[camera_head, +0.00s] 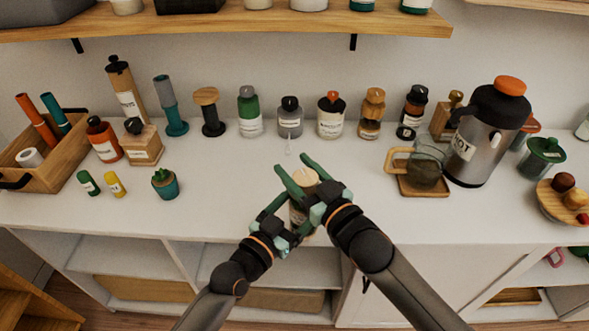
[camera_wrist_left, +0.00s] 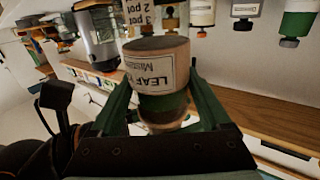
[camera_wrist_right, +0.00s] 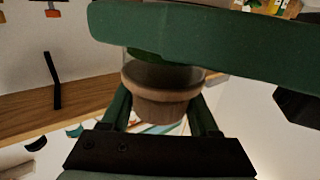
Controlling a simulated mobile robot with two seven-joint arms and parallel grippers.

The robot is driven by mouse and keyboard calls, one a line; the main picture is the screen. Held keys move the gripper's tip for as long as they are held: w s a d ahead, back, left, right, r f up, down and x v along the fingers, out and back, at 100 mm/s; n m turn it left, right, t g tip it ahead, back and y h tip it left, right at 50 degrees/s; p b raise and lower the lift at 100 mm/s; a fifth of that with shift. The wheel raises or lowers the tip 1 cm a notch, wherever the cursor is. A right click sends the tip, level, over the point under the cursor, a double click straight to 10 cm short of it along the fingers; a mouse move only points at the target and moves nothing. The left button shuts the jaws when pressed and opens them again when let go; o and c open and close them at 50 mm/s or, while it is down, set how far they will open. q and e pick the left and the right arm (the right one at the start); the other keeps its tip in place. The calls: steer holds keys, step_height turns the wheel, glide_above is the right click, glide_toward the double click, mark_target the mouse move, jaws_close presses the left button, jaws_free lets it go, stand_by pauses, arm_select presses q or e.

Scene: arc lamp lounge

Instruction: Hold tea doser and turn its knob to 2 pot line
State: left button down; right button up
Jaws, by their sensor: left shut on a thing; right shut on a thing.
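The tea doser (camera_head: 300,178) stands between my two grippers above the counter's front in the head view, mostly hidden by them. My left gripper (camera_wrist_left: 165,108) is shut around its labelled body (camera_wrist_left: 158,75), which reads "LEAF". Printing with "2 pot" and "3 pot" shows at the top edge of the left wrist view, partly cut off. My right gripper (camera_head: 295,168) is shut on the doser's round wooden end (camera_wrist_right: 160,100), taken to be the knob, with a clear section beside it. A green finger crosses the right wrist view. The knob's setting cannot be read.
The white counter (camera_head: 225,190) has clear room left of my grippers. A row of jars and grinders stands behind, including a green one (camera_head: 250,112). A metal flask (camera_head: 485,140) and a glass jug on a wooden tray (camera_head: 425,190) are at right.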

steer(key=shift+d+r+m+t+h, duration=0.15)
steer(key=shift+m+t+h, duration=0.75)
steer(key=shift+h, duration=0.5)
steer(key=shift+w, duration=0.15)
steer(key=o, duration=1.4)
steer(key=shift+d, duration=0.1)
step_height(320, 180, up, 10)
